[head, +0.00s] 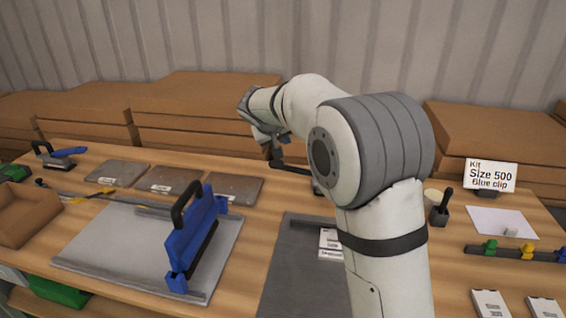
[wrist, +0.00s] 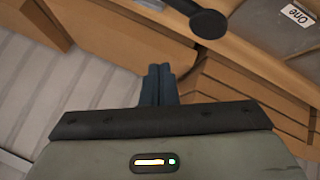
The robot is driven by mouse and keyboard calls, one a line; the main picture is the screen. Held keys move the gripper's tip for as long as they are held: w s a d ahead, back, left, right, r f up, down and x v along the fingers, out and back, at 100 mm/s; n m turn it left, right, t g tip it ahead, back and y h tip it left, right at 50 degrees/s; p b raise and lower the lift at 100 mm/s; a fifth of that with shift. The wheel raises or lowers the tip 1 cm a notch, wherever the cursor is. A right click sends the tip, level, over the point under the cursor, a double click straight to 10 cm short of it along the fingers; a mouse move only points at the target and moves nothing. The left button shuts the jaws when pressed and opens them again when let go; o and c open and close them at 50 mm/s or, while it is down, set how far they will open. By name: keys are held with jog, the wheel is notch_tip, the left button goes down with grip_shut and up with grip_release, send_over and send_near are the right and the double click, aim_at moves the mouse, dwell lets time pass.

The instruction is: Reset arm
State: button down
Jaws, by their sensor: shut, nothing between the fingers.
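My arm rises in the front right of the head view and bends over the table toward the back. My gripper (wrist: 158,70) shows in the wrist view with its two dark fingers together and nothing between them. In the head view my gripper end (head: 268,138) is raised over the back of the table, partly in front of the stacked boards. The wrist view is tilted and shows the table edge, a black rounded part (wrist: 208,23) and a labelled grey plate (wrist: 297,15).
A blue clamp tool with a black handle (head: 195,235) stands on a grey sheet (head: 110,245). Several flat plates (head: 175,180) lie behind it. A "Kit Size 500 Blue clip" sign (head: 490,175), a black-handled brush (head: 441,208) and a clip rail (head: 510,252) are at right. Stacked boards (head: 205,100) stand behind.

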jog(key=s+d+m+g, duration=0.1)
jog(key=s+d+g, duration=0.1)
jog(key=s+d, duration=0.55)
jog(key=s+d+g, duration=0.1)
jog(key=s+d, duration=0.3)
jog(key=s, duration=0.6)
jog(key=s+d+f+g+y, duration=0.1)
jog(key=s+f, duration=0.2)
jog(key=s, duration=0.8)
jog(key=s+d+f+m+g+y, duration=0.1)
jog(key=s+d+f+y, duration=0.1)
jog(key=s, duration=1)
jog(key=shift+d+f+m+y, duration=0.2)
jog(key=shift+f+m+y, duration=0.1)
jog(key=shift+f, duration=0.4)
jog(key=shift+d, duration=0.1)
